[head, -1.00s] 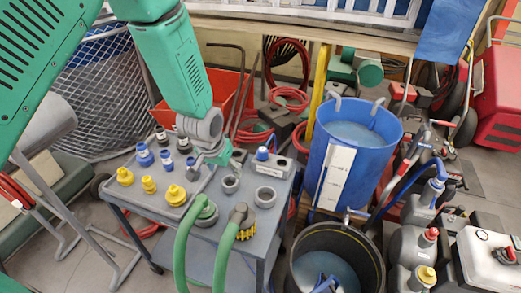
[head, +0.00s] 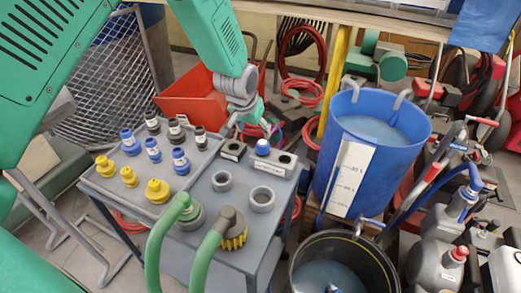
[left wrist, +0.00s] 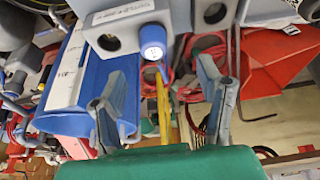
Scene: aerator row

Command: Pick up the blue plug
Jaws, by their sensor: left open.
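Three more blue plugs (head: 153,150) stand in the grey tray (head: 203,160) on the cart's left. My left gripper (head: 248,127) is open and empty, close to the block and apart from the plug. Its two spread fingers show in the left wrist view (left wrist: 158,90). My right gripper is not in view.
Yellow plugs (head: 157,190) and black plugs (head: 175,130) share the tray. Two grey rings (head: 262,199) and two green hoses (head: 168,235) are on the cart. A blue barrel (head: 400,160) stands close on the right; a red bin (head: 195,100) is behind.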

